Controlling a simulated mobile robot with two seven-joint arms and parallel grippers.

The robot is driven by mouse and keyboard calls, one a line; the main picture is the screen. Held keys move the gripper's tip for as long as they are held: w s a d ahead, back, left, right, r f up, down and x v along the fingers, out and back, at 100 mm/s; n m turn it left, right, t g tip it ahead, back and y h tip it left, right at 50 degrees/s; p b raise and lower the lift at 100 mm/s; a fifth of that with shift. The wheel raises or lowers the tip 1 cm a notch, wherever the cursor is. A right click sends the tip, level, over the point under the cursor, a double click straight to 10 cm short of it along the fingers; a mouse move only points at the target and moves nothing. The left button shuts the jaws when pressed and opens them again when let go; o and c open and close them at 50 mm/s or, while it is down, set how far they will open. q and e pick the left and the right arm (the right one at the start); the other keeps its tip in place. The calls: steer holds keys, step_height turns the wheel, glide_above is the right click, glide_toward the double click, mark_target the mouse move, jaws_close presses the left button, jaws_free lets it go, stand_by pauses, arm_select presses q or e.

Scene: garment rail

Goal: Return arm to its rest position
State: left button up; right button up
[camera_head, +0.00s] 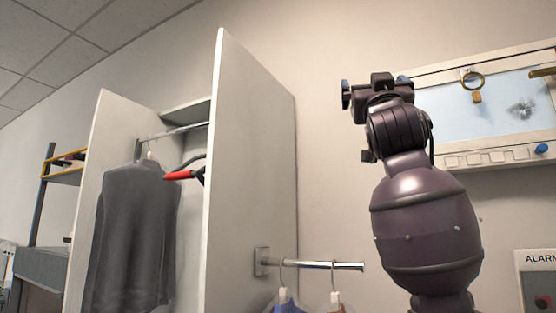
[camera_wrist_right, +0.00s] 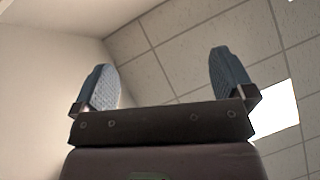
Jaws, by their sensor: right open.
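My right arm rises at the right of the head view, with its gripper (camera_head: 376,88) at the top, in front of the wall and apart from the wardrobe. The right wrist view shows the same gripper (camera_wrist_right: 165,85) with its two blue fingers spread wide and nothing between them. Behind the fingers in that view are only ceiling tiles, a bright light panel and bare wall. My left gripper is in neither view.
An open wardrobe (camera_head: 250,170) holds a grey garment (camera_head: 130,235) and a red-and-black hanger (camera_head: 182,175) on its rail. A whiteboard (camera_head: 475,105) hangs behind the arm. An alarm box (camera_head: 538,280) is at lower right.

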steer(key=w+f+n+g+y, duration=0.1)
steer(key=w+f+n+y, duration=0.2)
steer(key=f, duration=1)
steer(key=w+f+n+g+y, duration=0.2)
steer(key=w+f, duration=0.3)
steer(key=f, duration=0.8)
steer(key=w+f+n+g+y, duration=0.1)
steer(key=w+f+n+y, duration=0.15)
steer(key=f, duration=1.05)
step_height(320, 180, down, 18)
steer(key=s+d+r+g, duration=0.1)
steer(key=s+d+g, duration=0.1)
steer(key=s+d+f+m+g, duration=0.15)
steer(key=s+f, duration=0.25)
steer(key=f, duration=0.4)
steer(key=s+d+f+g, duration=0.15)
steer(key=s+f, duration=0.25)
steer(key=f, duration=0.4)
steer(key=s+d+f+m+g, duration=0.15)
steer(key=s+f, duration=0.25)
steer(key=f, duration=0.4)
steer(key=s+d+f+m+g+h, duration=0.1)
steer(key=s+d+f+g+h, duration=0.2)
steer(key=s+f, duration=1.6)
steer(key=s+g, duration=0.2)
steer(key=shift+m+g, duration=0.35)
